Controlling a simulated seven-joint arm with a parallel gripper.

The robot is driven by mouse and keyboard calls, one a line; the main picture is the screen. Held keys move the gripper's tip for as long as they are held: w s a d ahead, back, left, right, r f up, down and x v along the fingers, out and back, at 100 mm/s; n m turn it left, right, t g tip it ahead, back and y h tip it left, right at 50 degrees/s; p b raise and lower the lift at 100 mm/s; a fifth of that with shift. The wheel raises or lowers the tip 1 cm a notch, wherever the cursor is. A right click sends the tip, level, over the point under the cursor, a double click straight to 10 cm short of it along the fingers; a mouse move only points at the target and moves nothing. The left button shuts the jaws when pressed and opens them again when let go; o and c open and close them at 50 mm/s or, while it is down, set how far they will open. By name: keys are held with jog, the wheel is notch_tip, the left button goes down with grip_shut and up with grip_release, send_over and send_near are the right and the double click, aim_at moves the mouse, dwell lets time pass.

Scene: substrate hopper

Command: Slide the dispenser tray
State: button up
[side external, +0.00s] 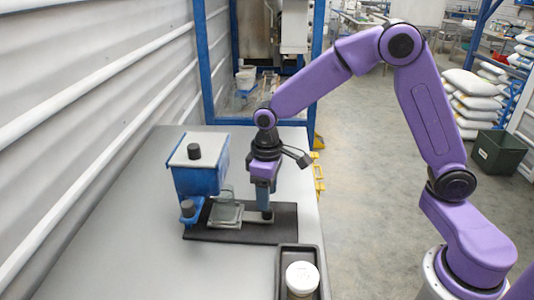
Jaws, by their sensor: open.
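The substrate hopper (199,180) is a blue box with a grey lid and a black knob on top. It stands at the left end of a black base plate (240,235). The dispenser tray (226,213) is a small greyish-green piece that sits on the plate at the right of the hopper. My gripper (266,212) points down over the right part of the plate, just right of the tray. The jaws are open. Their fingertips are small here, and I cannot tell whether they touch the tray or a part of it.
A dark tray (284,272) at the table's front right holds a jar with a white lid (302,276). A corrugated wall (80,90) runs along the left. The grey table (135,230) is clear left of the hopper. A blue frame (203,70) stands behind.

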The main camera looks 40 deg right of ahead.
notch_tip(320, 180, up, 13)
jog(key=shift+r, duration=0.2)
dwell(0.4)
jog(key=s, duration=0.1)
jog(key=t+y, duration=0.2)
jog(key=t, duration=0.2)
send_near(241, 213)
jog(key=d+f, duration=0.1)
jog(key=f, duration=0.1)
jog(key=s+d+f, duration=0.1)
jog(key=f, duration=0.1)
jog(key=d+f, duration=0.1)
jog(key=f, duration=0.1)
jog(key=shift+s+d, duration=0.1)
jog(key=shift+s, duration=0.3)
dwell(0.4)
